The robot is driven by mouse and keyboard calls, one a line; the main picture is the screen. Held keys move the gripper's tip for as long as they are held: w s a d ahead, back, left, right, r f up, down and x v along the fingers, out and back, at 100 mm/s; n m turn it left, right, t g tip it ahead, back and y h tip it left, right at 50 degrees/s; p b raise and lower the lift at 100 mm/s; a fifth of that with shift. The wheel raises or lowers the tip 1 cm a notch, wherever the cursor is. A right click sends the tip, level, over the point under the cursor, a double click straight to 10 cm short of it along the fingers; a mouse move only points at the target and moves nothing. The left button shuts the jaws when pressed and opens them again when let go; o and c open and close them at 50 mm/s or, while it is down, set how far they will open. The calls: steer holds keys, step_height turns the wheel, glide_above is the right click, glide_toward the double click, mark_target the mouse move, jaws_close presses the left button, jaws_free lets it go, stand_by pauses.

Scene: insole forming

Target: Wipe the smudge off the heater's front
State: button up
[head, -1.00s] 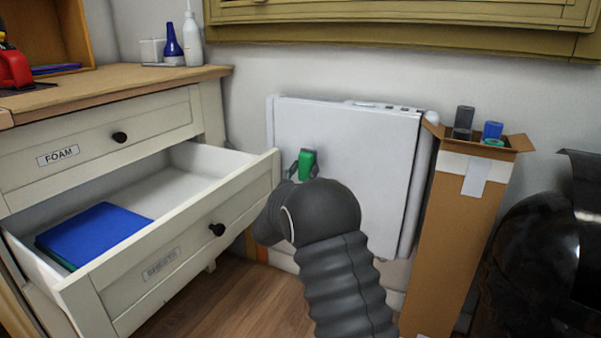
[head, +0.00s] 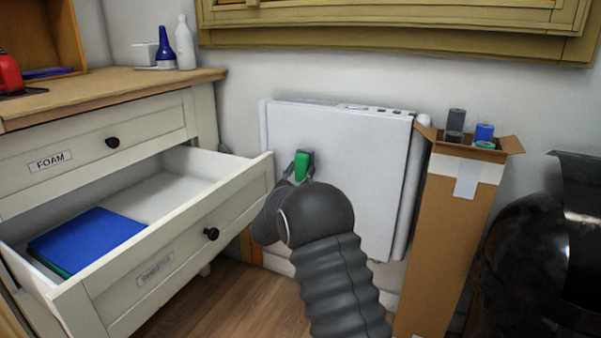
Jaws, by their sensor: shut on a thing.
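The heater (head: 345,145) is a white flat panel low against the back wall, with small dark slots along its top edge. My gripper (head: 303,164) is in front of the heater's left part, shut on a small green thing (head: 304,166), seemingly a cloth or sponge. I cannot tell whether the green thing touches the panel. My dark grey arm covers the heater's lower left. No smudge shows on the visible part of the front; any mark behind the gripper or arm is hidden.
An open drawer (head: 235,183) with blue sheets (head: 88,240) juts out close to my arm's left. A tall cardboard box (head: 447,235) with rolls stands right of the heater. A glossy black object (head: 530,260) is at far right. A wooden cabinet (head: 400,28) hangs above.

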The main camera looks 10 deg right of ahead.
mark_target(318, 162)
steer(key=shift+w+d, duration=0.55)
steer(key=shift+w, duration=0.2)
stand_by(0.4)
steer(key=shift+d+b, duration=0.1)
steer(key=shift+b, duration=0.2)
steer(key=shift+s+d+b, duration=1.05)
steer(key=shift+s+d, duration=0.2)
steer(key=shift+d, duration=0.2)
steer(key=shift+w+d+b, duration=0.1)
steer(key=shift+b, duration=0.25)
steer(key=shift+w, duration=0.1)
steer(key=shift+w+a, duration=0.15)
steer(key=shift+a, duration=0.15)
steer(key=shift+c, duration=1.1)
steer(key=shift+w+a+r, duration=0.15)
steer(key=shift+w+a, duration=0.9)
steer(key=shift+a, duration=0.3)
